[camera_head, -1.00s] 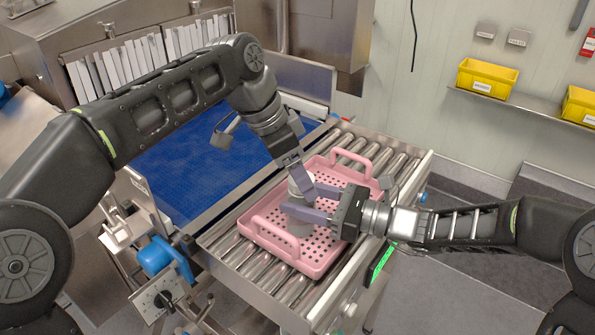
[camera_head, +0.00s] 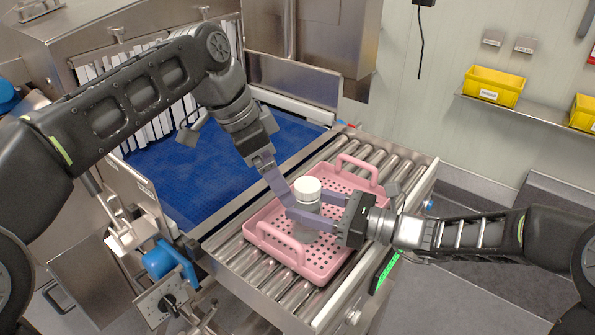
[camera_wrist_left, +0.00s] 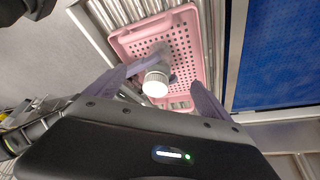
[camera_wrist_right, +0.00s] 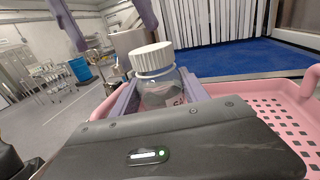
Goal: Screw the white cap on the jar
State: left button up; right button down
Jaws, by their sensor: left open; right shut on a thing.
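The jar stands in the pink tray (camera_head: 262,213), and its clear body also shows in the right wrist view (camera_wrist_right: 160,93). The white ribbed cap (camera_head: 307,186) sits on the jar's mouth; it also shows in the left wrist view (camera_wrist_left: 156,84) and the right wrist view (camera_wrist_right: 152,58). How tightly it is threaded cannot be told. My right gripper (camera_head: 312,207) is shut on the jar's body from the right, below the cap. My left gripper (camera_head: 284,201) is open and empty, just left of the cap in the head view. Its two fingers show apart above the cap in the right wrist view.
The pink tray has raised handles and rests on a roller conveyor (camera_head: 393,160). A blue belt (camera_head: 205,180) lies behind and left, leading into a strip-curtained tunnel. Yellow bins (camera_head: 495,87) stand on a wall shelf at right. The tray is otherwise clear.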

pick_arm(q)
jog(key=s+a, duration=0.3)
jog(key=a, duration=0.4)
pick_arm(e)
jog(key=shift+c, duration=2.4)
grip_release()
pick_arm(q)
jog(key=shift+w, duration=0.1)
pick_arm(e)
jog(key=b+v, duration=0.1)
jog(key=v, duration=0.6)
jog(key=shift+b, duration=0.4)
pick_arm(q)
jog(key=shift+f, duration=0.9)
pick_arm(e)
jog(key=shift+s+d, duration=0.2)
jog(key=shift+d, duration=0.2)
